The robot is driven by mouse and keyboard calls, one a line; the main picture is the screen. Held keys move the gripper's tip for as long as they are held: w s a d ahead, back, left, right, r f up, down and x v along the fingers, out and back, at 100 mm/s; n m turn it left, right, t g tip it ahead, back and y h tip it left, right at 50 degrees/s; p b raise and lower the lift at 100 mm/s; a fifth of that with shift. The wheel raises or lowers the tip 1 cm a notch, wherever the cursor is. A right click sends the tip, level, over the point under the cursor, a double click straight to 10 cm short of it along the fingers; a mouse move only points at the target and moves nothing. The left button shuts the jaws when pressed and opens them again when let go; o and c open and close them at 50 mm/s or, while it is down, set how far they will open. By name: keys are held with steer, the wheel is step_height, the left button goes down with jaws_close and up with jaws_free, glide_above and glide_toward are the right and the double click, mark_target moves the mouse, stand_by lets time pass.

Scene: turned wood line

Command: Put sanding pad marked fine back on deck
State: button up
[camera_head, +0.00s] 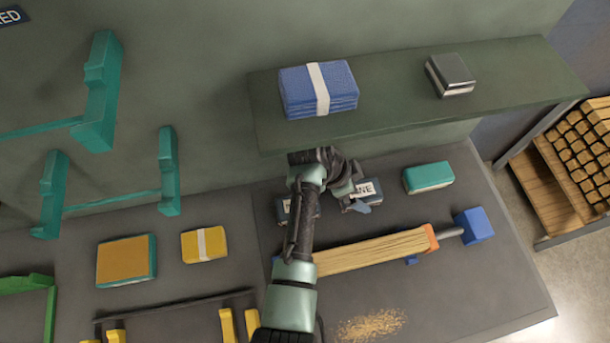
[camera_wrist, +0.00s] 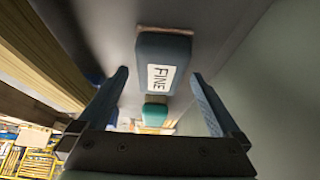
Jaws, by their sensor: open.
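The sanding pad marked FINE is a dark blue-grey block with a white label; it lies on the grey bench top and shows in the wrist view (camera_wrist: 163,78), between and ahead of the fingers. In the head view only its labelled part (camera_head: 363,188) shows beside my gripper (camera_head: 350,189). My gripper is open, with a finger on each side of the pad in the wrist view; I cannot tell whether either touches it. Another dark block with a pale label (camera_head: 284,207) lies left of my arm, partly hidden, its wording unreadable.
A green shelf (camera_head: 400,112) overhangs the bench, bearing blue cloths (camera_head: 318,88) and a black-and-silver block (camera_head: 450,75). A teal block (camera_head: 428,176) lies right of the pad. Teal brackets (camera_head: 168,170) stand left.

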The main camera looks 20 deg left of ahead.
steer(key=v, duration=0.4)
steer(key=shift+s+a+b, duration=0.3)
steer(key=shift+a+b, duration=0.1)
steer(key=s+a+b, duration=0.1)
steer(key=s+a, duration=0.1)
steer(key=a, duration=0.1)
steer(key=s+a+b, duration=0.1)
steer(key=s+a, duration=0.1)
steer(key=a, duration=0.1)
steer(key=s+a+b, duration=0.1)
steer(key=s+a, duration=0.1)
steer(key=a, duration=0.1)
steer(key=shift+s+a+r, duration=0.1)
steer(key=shift+s+a, duration=0.05)
steer(key=shift+a, duration=0.05)
